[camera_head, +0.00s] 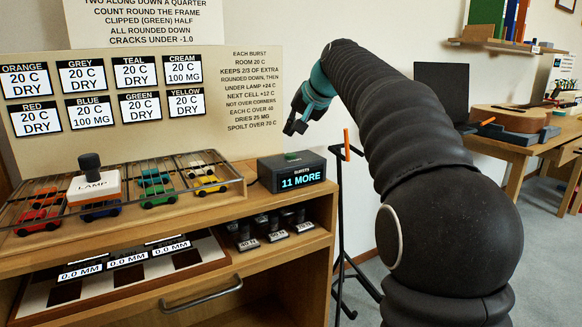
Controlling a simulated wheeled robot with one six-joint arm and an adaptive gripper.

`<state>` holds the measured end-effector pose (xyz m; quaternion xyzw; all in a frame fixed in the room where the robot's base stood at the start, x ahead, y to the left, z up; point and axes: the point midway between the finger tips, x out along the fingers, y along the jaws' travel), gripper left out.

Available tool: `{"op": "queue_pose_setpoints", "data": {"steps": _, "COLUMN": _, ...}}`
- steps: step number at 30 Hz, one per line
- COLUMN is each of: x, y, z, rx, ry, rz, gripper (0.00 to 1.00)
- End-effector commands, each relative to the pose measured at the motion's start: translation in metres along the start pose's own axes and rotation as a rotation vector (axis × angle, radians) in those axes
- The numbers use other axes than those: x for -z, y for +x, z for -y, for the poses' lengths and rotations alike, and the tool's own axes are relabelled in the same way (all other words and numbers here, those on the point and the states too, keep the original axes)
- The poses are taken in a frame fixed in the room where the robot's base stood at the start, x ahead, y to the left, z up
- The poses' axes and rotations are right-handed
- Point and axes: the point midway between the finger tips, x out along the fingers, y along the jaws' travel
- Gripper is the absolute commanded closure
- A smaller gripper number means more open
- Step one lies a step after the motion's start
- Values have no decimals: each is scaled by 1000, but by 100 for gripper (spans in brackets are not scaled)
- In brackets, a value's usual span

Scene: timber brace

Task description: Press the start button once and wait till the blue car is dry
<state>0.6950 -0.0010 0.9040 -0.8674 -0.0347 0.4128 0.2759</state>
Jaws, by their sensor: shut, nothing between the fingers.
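The blue car (100,213) sits in the wire frame (232,180) on the shelf top, mostly hidden under the white block marked LAMP (95,188). Its tile on the board (90,111) reads 20 C, 100 MG. The dark box (283,175) at the right end of the shelf top reads BURSTS, 11 MORE. A small green patch, which looks like the start button (292,156), shows on its top. My gripper (294,128) is shut and empty, pointing down above the box, apart from it.
Red, green, teal and yellow cars (211,185) stand in other cells of the frame. The cream tile (184,70) also reads 100 MG; the others read DRY. A black stand (340,210) with an orange-tipped top is right of the box.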

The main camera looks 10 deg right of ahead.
Motion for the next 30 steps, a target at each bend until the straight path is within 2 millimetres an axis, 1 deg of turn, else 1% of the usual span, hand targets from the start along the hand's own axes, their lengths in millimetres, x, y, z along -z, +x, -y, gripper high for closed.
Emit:
{"op": "queue_pose_setpoints", "data": {"steps": 1, "x": -7, "y": 10, "z": -7, "rx": 0, "ry": 0, "rz": 0, "gripper": 100}}
{"op": "queue_pose_setpoints", "data": {"steps": 9, "x": -17, "y": 22, "z": -16, "rx": 0, "ry": 0, "rz": 0, "gripper": 100}}
{"op": "queue_pose_setpoints", "data": {"steps": 30, "x": -17, "y": 23, "z": -17, "rx": 0, "ry": 0, "rz": 0, "gripper": 100}}
